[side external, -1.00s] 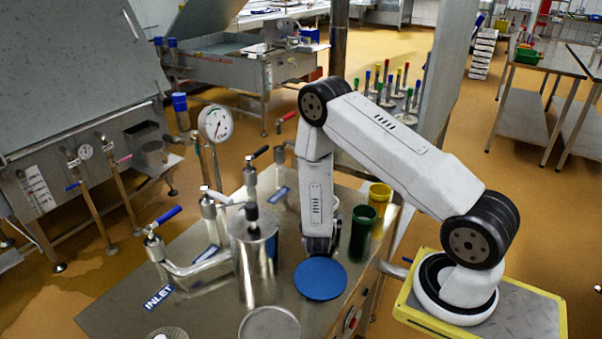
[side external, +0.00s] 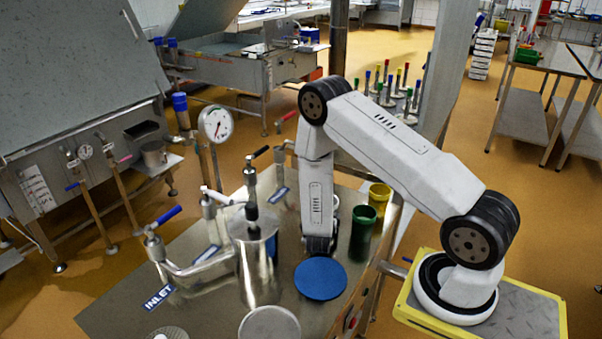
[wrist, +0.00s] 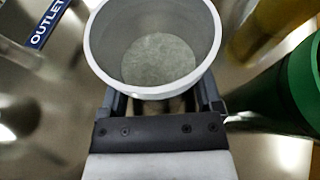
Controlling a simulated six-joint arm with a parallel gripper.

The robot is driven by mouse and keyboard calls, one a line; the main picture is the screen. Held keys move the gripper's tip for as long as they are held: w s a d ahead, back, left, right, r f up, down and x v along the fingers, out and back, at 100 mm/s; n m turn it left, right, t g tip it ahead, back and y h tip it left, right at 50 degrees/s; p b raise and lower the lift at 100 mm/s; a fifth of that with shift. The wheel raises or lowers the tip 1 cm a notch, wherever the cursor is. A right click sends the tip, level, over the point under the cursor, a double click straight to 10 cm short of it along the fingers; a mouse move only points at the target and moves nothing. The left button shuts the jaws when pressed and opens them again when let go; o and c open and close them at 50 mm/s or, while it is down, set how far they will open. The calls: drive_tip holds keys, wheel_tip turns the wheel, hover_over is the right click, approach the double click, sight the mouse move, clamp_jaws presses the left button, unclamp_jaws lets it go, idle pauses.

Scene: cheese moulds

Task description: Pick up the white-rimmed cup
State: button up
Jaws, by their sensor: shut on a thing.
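The white-rimmed cup (wrist: 160,58) fills the top middle of the wrist view. It is upright, grey inside and empty, with a pale round rim. My gripper (wrist: 162,104) is shut on it, with a finger at each side of its near wall. I cannot tell whether the cup's base touches the bench. In the side view my gripper (side external: 319,245) is low over the steel bench, behind the blue disc, and the arm hides most or all of the cup.
A green cup (side external: 363,228) and a yellow cup (side external: 379,196) stand right of my gripper. A blue disc (side external: 320,279) lies in front. A steel cylinder (side external: 254,262) and valve pipes (side external: 198,266) stand to the left. A pale disc (side external: 269,325) is at the front.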

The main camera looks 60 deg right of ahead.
wheel_tip(320, 180, up, 10)
idle(0.8)
idle(0.6)
drive_tip(key=w+a+r, duration=0.3)
drive_tip(key=w+a, duration=0.2)
drive_tip(key=w, duration=0.5)
drive_tip(key=shift+w+a+r, duration=0.2)
drive_tip(key=shift+a, duration=0.2)
drive_tip(key=shift+w+r, duration=0.1)
drive_tip(key=shift+r, duration=0.05)
